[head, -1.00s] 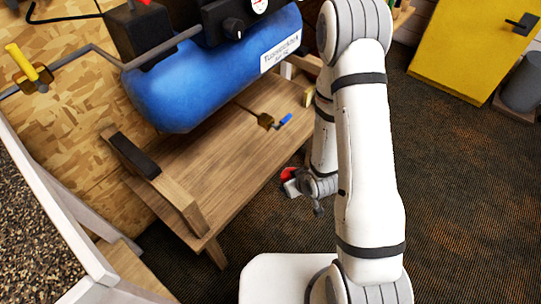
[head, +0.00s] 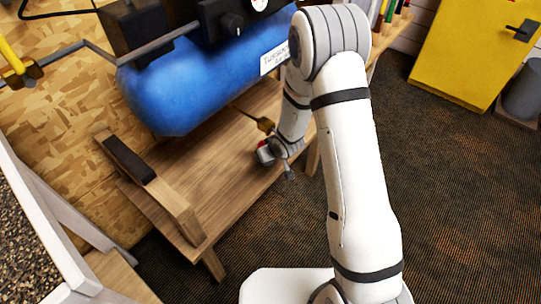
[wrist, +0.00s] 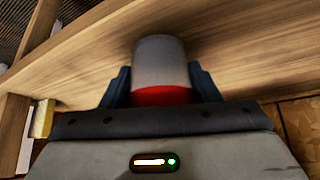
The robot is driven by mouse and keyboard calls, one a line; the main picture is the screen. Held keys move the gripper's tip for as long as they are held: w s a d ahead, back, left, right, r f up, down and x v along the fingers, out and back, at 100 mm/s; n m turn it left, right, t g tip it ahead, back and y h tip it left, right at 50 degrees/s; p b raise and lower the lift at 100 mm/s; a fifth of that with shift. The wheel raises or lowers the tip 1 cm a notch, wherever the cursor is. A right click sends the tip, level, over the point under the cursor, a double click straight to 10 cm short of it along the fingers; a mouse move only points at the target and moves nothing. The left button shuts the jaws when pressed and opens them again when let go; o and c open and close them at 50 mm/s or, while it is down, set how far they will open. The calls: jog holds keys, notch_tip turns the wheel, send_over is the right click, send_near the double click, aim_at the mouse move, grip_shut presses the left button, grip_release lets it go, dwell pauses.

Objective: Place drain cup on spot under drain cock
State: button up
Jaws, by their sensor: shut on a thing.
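The drain cup, light grey with a red band, shows between my fingers in the wrist view (wrist: 162,58). My gripper (wrist: 160,84) is shut on it, with one dark finger on each side. In the head view my gripper (head: 268,153) is over the wooden bench, near its front edge, and only a little of the red shows there. The brass drain cock (head: 266,124) is just behind my gripper, below the blue tank; its blue handle is hidden by my wrist. I cannot make out the spot under the cock.
The blue compressor tank (head: 205,80) hangs low over the back of the wooden bench (head: 225,190). A wooden block with a dark pad (head: 130,160) stands at the bench's left end. The bench top left of my gripper is clear. A yellow cabinet (head: 465,50) stands far right.

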jog(key=shift+s+f, duration=0.1)
jog(key=shift+f, duration=0.1)
jog(key=shift+f, duration=0.15)
jog(key=o, duration=1)
